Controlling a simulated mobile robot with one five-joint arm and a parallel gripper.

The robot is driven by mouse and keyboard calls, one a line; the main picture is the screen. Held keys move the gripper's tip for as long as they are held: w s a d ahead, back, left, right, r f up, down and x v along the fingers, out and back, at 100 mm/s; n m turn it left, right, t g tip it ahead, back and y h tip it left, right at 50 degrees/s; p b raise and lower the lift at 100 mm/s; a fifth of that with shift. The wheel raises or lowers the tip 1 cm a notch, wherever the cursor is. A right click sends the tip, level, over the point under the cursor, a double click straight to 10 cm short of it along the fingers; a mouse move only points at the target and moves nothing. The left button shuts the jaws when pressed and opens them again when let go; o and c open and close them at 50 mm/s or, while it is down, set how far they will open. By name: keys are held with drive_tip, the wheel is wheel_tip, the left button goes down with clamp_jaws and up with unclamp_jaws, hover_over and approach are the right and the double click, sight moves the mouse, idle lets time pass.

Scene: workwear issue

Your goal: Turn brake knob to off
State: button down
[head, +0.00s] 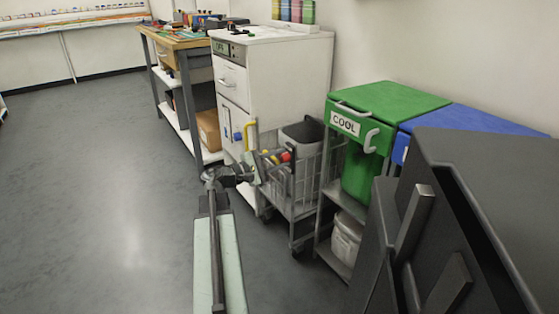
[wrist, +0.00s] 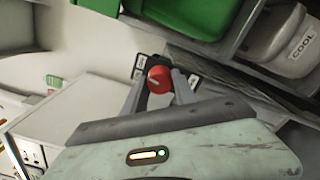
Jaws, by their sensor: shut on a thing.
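The red brake knob (wrist: 159,79) shows in the wrist view, round, with a small pale mark on its face. It sits on a dark plate (wrist: 140,67) with pale label patches. My gripper (wrist: 161,84) has its two grey fingers on either side of the knob, shut on it. In the head view my gripper (head: 255,169) reaches the near left end of a wire cart (head: 305,187). I cannot pick out the knob surely there. The lettering on the plate is too small to read.
Coloured items and a grey bin (head: 301,136) are in the cart. A white cabinet (head: 275,70) with a yellow handle (head: 250,134) stands behind. Green (head: 395,105) and blue (head: 470,122) lidded bins stand right, one labelled COOL. The floor (head: 100,190) at left is clear.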

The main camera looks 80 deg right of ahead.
drive_tip(key=m, duration=0.6)
drive_tip(key=shift+s+m, duration=0.1)
drive_tip(key=shift+m, duration=0.2)
idle(0.5)
drive_tip(key=c, duration=1)
unclamp_jaws()
drive_tip(key=shift+a, duration=0.1)
drive_tip(key=v, duration=0.7)
drive_tip(key=shift+w+a, duration=0.2)
drive_tip(key=shift+w, duration=0.15)
